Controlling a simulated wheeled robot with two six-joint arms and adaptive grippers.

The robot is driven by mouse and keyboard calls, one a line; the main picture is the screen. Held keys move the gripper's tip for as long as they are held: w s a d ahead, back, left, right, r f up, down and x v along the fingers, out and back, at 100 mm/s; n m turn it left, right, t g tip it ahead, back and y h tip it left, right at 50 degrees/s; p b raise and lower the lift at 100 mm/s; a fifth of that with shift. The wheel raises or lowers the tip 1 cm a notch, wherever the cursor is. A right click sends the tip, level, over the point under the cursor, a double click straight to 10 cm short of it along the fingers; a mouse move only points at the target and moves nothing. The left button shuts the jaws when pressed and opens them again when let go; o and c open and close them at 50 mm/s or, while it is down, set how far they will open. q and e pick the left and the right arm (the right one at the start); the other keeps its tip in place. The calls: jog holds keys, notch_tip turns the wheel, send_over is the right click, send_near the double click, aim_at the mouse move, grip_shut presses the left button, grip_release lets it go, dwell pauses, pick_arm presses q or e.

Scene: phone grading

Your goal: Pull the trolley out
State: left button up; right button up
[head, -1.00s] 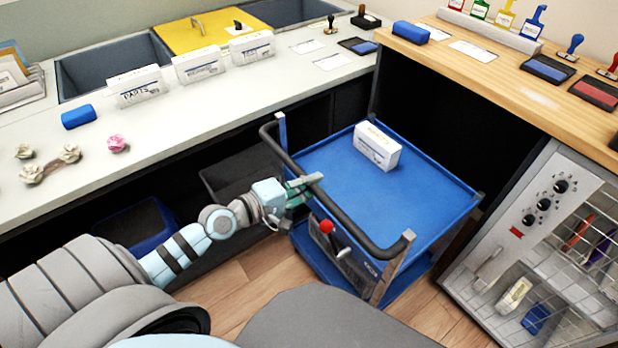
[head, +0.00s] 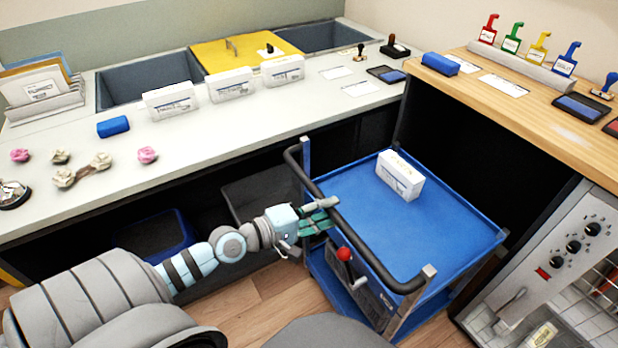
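The blue trolley (head: 385,230) stands in the bay between the white counter and the wooden-topped counter. A white box (head: 400,175) with a label sits on its top shelf. The fingers partly hide the bar there. A red-knobbed lever (head: 344,254) is on the trolley's near side, below the bar. My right gripper is out of view.
The white counter (head: 240,135) runs along the back left, with a blue bin (head: 155,238) beneath it. A grey control panel cabinet (head: 560,262) stands close to the trolley's right. Some wooden floor (head: 265,300) is clear in front of the trolley.

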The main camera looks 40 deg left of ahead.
pick_arm(q)
jog(key=v, duration=1)
jog(key=shift+s, duration=0.25)
